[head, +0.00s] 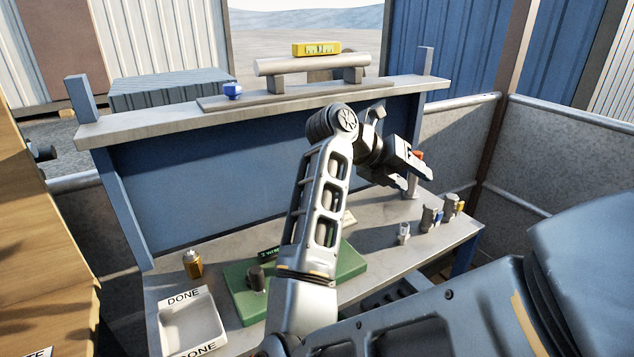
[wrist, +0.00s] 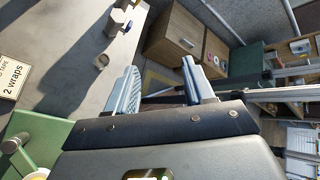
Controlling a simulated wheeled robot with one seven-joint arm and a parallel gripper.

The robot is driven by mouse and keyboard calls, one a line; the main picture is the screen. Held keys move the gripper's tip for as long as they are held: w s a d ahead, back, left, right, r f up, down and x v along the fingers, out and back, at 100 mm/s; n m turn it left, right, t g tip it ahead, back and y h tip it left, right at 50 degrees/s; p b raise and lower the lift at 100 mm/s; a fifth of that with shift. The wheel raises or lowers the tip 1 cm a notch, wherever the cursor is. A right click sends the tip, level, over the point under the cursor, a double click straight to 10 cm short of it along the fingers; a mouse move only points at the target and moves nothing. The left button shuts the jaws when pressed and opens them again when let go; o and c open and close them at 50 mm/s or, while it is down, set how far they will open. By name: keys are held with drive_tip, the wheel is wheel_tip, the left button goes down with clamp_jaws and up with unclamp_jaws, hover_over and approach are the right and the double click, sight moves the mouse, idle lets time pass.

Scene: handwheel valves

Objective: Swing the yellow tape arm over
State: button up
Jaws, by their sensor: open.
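My gripper (head: 414,176) is open and empty, held above the right end of the grey workbench (head: 380,240). In the wrist view its two fingers (wrist: 160,88) stand apart with nothing between them. A small grey fitting with a yellow part (head: 456,206) stands at the bench's right end, below and right of my gripper. My gripper touches none of these.
A brass-coloured fitting (head: 193,263) and white DONE tray (head: 187,325) are at left. A small fitting (head: 403,233) stands right. A yellow level (head: 316,48) rests on the shelf's pipe (head: 312,66).

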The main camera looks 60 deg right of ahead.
drive_tip(key=w+a+t+y, duration=0.2)
drive_tip(key=w+a, duration=0.1)
drive_tip(key=w, duration=0.2)
drive_tip(key=w+a+f+t+y+p, duration=0.1)
drive_tip(key=w+a+t+y, duration=0.2)
drive_tip(key=w, duration=0.2)
drive_tip(key=w+a+f+t+y+p, duration=0.1)
drive_tip(key=w+a+t+y, duration=0.1)
drive_tip(key=w, duration=0.4)
drive_tip(key=shift+w+a+f+n+t, duration=0.1)
drive_tip(key=shift+a+f+n+t, duration=0.2)
drive_tip(key=shift+a+t, duration=0.3)
wheel_tip(320, 180, down, 9)
drive_tip(key=shift+b, duration=0.9)
drive_tip(key=shift+r, duration=0.2)
drive_tip(key=shift+f, duration=0.1)
drive_tip(key=c, duration=0.9)
